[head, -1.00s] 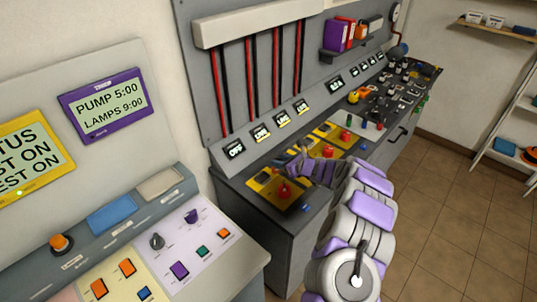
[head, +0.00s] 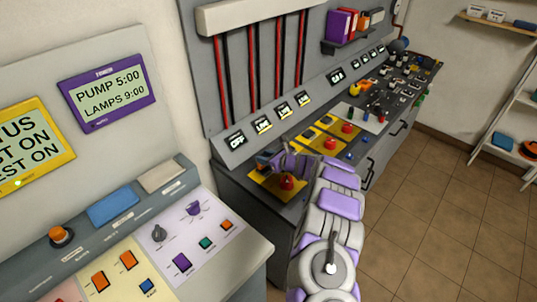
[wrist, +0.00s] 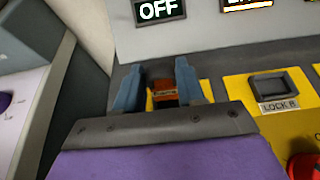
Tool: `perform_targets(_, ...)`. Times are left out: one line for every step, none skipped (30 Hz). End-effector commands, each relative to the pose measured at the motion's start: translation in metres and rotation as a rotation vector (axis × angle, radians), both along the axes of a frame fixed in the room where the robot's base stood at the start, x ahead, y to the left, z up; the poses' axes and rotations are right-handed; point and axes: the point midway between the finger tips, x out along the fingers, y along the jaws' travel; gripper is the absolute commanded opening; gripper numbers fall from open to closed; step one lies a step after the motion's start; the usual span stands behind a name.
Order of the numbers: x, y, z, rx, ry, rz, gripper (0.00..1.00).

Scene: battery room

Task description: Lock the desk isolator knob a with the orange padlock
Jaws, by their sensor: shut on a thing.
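My gripper (wrist: 162,90) is shut on a small orange-brown block with a pale label, which looks like the orange padlock (wrist: 164,93). In the head view my gripper (head: 268,162) is low over the near end of the dark desk, by the first yellow plate (head: 262,185). A red knob (head: 287,182) stands on that plate, just right of and below my gripper. In the wrist view a red knob (wrist: 304,167) shows at the lower right edge. A dark slot (wrist: 268,87) with a "LOCK" label sits on yellow; its last letter is unclear. The padlock's shackle is hidden.
Sloped displays (head: 236,139) reading OFF and LIVE run behind the plates. More red knobs (head: 330,143) stand farther along the desk. A separate console (head: 200,240) with coloured buttons is at the lower left. The tiled floor (head: 420,220) at right is clear.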

Motion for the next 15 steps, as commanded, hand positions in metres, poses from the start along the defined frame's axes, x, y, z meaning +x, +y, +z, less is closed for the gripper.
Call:
perform_targets(0.0001,-0.0018,-0.0033,0.001,0.000,0.000,0.05)
perform_targets(0.0001,-0.0030,-0.0041,0.002,0.000,0.000,0.05)
perform_targets(0.0001,-0.0036,-0.0051,0.002,0.000,0.000,0.05)
perform_targets(0.0002,-0.0045,-0.0056,0.003,0.000,-0.001,0.05)
perform_targets(0.0003,-0.0057,-0.0059,0.004,0.000,-0.001,0.05)
perform_targets(0.0004,-0.0073,-0.0061,0.005,0.000,-0.002,0.05)
perform_targets(0.0006,-0.0084,-0.0062,0.005,0.000,-0.002,0.05)
perform_targets(0.0008,-0.0093,-0.0062,0.006,0.001,-0.003,0.05)
perform_targets(0.0009,-0.0099,-0.0060,0.006,0.001,-0.003,0.05)
perform_targets(0.0010,-0.0100,-0.0058,0.007,0.000,-0.003,0.05)
perform_targets(0.0009,-0.0098,-0.0057,0.007,0.000,-0.003,0.05)
perform_targets(0.0007,-0.0088,-0.0055,0.005,0.000,-0.002,0.05)
perform_targets(0.0006,-0.0080,-0.0053,0.004,-0.001,-0.003,0.05)
perform_targets(0.0006,-0.0069,-0.0052,0.004,0.000,-0.003,0.05)
perform_targets(0.0004,-0.0055,-0.0055,0.002,0.000,-0.003,0.05)
